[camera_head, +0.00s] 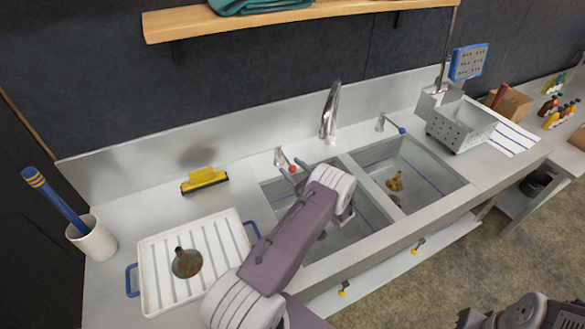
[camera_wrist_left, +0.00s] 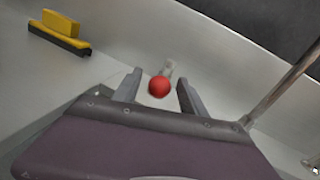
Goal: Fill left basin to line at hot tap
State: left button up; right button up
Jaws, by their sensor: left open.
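The hot tap's handle with a red knob (camera_head: 294,170) stands on the counter behind the left basin (camera_head: 363,213). The red knob (camera_wrist_left: 159,87) also shows in the left wrist view, between my fingers and a little beyond them. My left gripper (camera_head: 289,176) is open at the red knob, one finger on either side in the wrist view (camera_wrist_left: 160,92); I cannot tell if it touches. My left arm hides much of the left basin, and I cannot make out its water level. The faucet (camera_head: 330,112) stands behind the divider. The right gripper is not in view.
The right basin (camera_head: 425,166) holds a brown item (camera_head: 395,183); a blue-knobbed handle (camera_head: 390,124) stands behind it. A yellow squeegee (camera_head: 204,180), a white tray (camera_head: 150,285) and a cup (camera_head: 93,240) are left. A perforated metal box (camera_head: 461,125) stands right.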

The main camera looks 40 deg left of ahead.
pick_arm(q)
grip_shut()
dwell(1.4)
